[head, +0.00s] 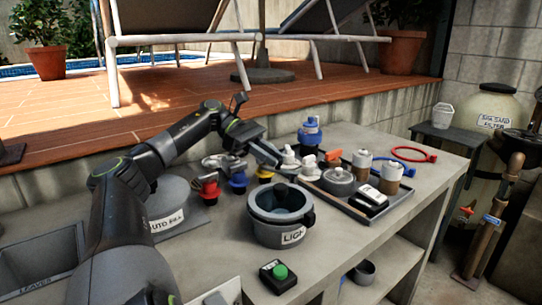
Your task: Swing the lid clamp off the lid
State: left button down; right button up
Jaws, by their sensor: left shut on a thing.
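My left gripper (273,158) is over the back of the bench, behind the round grey pot. It is shut on what seems to be the lid clamp; the clamp itself is too dark and small to make out. My right gripper is out of view.
A tray (352,208) with a knobbed grey lid (339,180) and jars lies right. A green button box (278,276) is near the front edge. A sand filter (490,108) stands far right.

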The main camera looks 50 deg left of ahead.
pick_arm(q)
jog(key=c, duration=1.3)
grip_release()
jog(key=v, duration=0.7)
jog(key=shift+a+p, duration=0.25)
jog(key=shift+p, duration=0.15)
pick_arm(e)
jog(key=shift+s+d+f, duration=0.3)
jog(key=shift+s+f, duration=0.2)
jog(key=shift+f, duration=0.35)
pick_arm(q)
jog(key=shift+r, duration=0.1)
